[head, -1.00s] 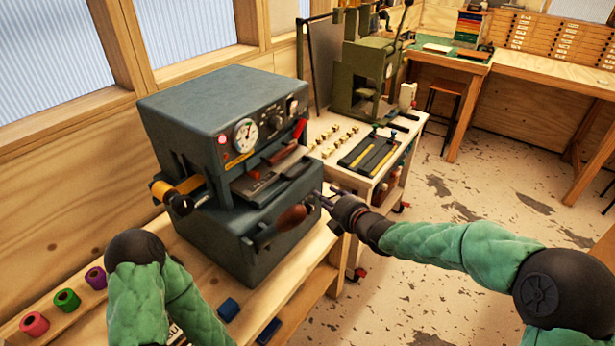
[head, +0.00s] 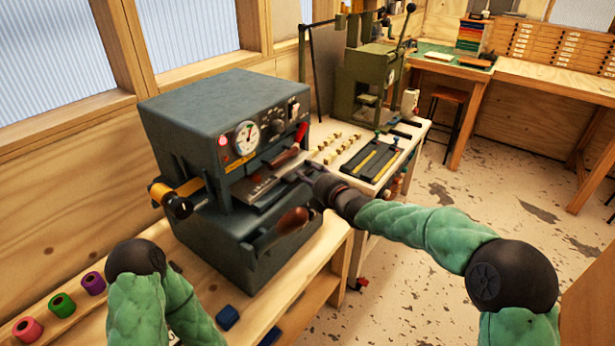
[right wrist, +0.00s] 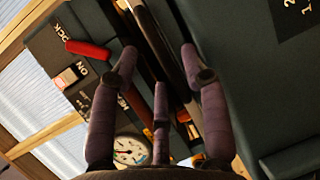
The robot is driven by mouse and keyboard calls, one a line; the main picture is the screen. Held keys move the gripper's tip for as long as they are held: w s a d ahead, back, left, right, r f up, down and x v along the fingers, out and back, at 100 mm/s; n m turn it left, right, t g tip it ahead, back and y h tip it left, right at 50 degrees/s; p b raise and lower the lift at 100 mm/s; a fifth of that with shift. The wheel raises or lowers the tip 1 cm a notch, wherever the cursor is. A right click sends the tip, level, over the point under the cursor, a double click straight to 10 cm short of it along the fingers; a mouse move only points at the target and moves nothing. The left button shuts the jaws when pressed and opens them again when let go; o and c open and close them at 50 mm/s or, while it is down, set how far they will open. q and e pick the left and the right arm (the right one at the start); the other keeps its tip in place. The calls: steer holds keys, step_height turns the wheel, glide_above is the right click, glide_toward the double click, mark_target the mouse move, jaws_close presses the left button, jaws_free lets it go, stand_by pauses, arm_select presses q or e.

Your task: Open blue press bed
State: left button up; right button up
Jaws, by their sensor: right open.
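The blue-grey press (head: 210,105) stands on the wooden bench, with a dial gauge (head: 246,134) and a red lever (head: 301,132) on its front. Its flat bed (head: 258,190) lies in the front opening, below a brown handle (head: 285,157). A larger brown wooden handle (head: 292,221) sits lower on the front. My right gripper (head: 298,177) is open at the right end of the bed. In the right wrist view its fingers (right wrist: 158,68) are spread before the opening; whether they touch the bed cannot be told. My left arm shows at lower left; its gripper is out of view.
An orange foil roll (head: 172,198) is mounted on the press's left side. Pink (head: 27,328), green (head: 62,305) and purple (head: 93,283) rolls stand on the bench at left. A white cart (head: 350,160) with small brass pieces and a black tray stands right of the press.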

steer(key=shift+x, duration=0.85)
jaws_close()
steer(key=shift+s+d, duration=0.1)
steer(key=shift+s+d, duration=0.1)
steer(key=shift+d, duration=0.1)
steer(key=s+d, duration=1.2)
steer(key=d, duration=0.5)
steer(key=shift+s, duration=0.2)
jaws_free()
